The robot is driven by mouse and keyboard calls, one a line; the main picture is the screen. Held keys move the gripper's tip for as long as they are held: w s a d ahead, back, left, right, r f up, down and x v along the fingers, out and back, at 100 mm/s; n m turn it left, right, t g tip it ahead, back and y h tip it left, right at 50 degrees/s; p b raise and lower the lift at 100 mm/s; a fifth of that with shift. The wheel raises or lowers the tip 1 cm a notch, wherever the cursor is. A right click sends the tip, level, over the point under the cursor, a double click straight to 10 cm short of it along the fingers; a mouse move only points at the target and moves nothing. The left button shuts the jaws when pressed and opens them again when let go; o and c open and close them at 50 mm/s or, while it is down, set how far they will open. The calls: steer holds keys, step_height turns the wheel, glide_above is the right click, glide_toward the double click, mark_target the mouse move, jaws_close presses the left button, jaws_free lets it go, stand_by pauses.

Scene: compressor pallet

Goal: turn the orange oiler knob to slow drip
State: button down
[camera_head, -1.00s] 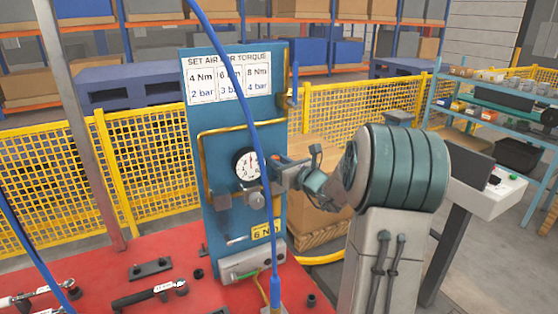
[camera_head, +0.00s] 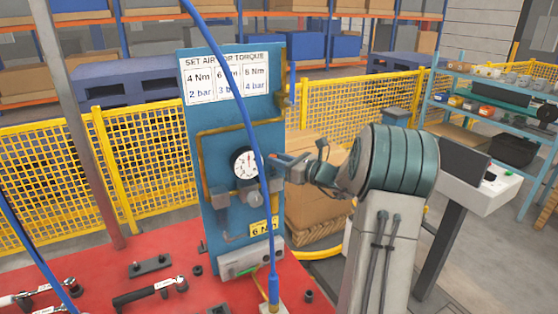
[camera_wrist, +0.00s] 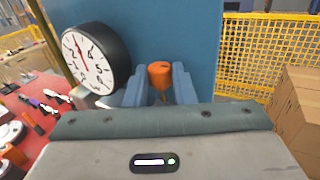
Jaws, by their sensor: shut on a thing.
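The orange oiler knob (camera_wrist: 160,74) sits between the two blue fingers of my gripper (camera_wrist: 160,88) in the wrist view, in front of the blue panel. My gripper is shut on it. In the head view my gripper (camera_head: 282,166) reaches the right side of the blue panel (camera_head: 215,120), and the knob is mostly hidden there by the fingers and the blue hose. The knob's setting marks cannot be read.
A round white gauge (camera_wrist: 93,58) stands just left of the fingers. A blue hose (camera_head: 250,130) hangs in front of the panel. A red table (camera_head: 215,292) holds several tools. A yellow mesh fence (camera_head: 150,160) and cardboard boxes (camera_head: 318,205) stand behind.

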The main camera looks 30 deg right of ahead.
steer(key=c, duration=1.5)
jaws_free()
steer(key=b+v, duration=0.4)
steer(key=v, duration=1)
steer(key=shift+a, duration=0.15)
steer(key=s+a+f+n+g, duration=0.1)
steer(key=s+a+n+g, duration=0.2)
steer(key=a, duration=0.4)
steer(key=s+a+f+n+g, duration=0.2)
steer(key=a+n+g, duration=0.25)
steer(key=a, duration=0.35)
steer(key=s+a+f+n+g, duration=0.1)
steer(key=s+a+n+g, duration=0.15)
steer(key=a+n, duration=0.35)
steer(key=s+a+f+n+g+h, duration=0.1)
steer(key=s+a+f+n+h, duration=0.1)
steer(key=s+n+h, duration=0.2)
steer(key=s+a+f+n+g+h, duration=0.1)
steer(key=s+n+h, duration=0.3)
steer(key=s+n, duration=0.6)
steer(key=a+f+n, duration=0.1)
steer(key=n, duration=0.2)
steer(key=shift+s+a+f+h, duration=0.35)
steer(key=shift+s+h, duration=0.05)
